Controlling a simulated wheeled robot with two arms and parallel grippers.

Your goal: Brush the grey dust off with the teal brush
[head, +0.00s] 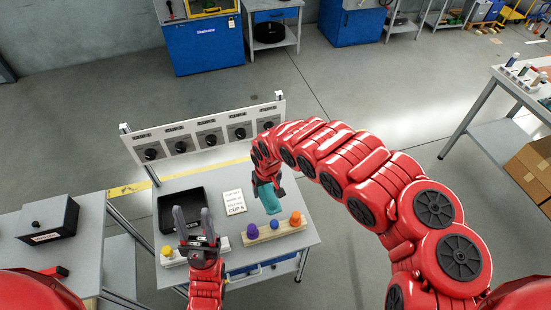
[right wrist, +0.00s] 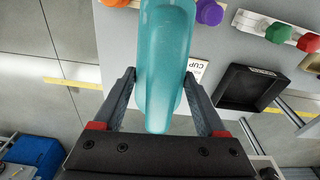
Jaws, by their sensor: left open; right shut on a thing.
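The teal brush (head: 270,199) is in my right gripper (head: 266,181), above the right part of the grey table (head: 183,184). In the right wrist view the smooth, tapered teal piece (right wrist: 165,65) sits between the two fingers; no bristles can be made out. My left gripper (head: 195,222) is open and empty, its fingers pointing up in the picture, over the front left of the table. I cannot make out any grey dust in either view.
A black tray (head: 163,214) and a white card (head: 233,202) lie on the table. A wooden rack (head: 262,236) with purple, blue and orange knobs stands at right. Another rack with a yellow knob (head: 167,251) is partly behind my left gripper. A dial panel (head: 208,135) stands along the back.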

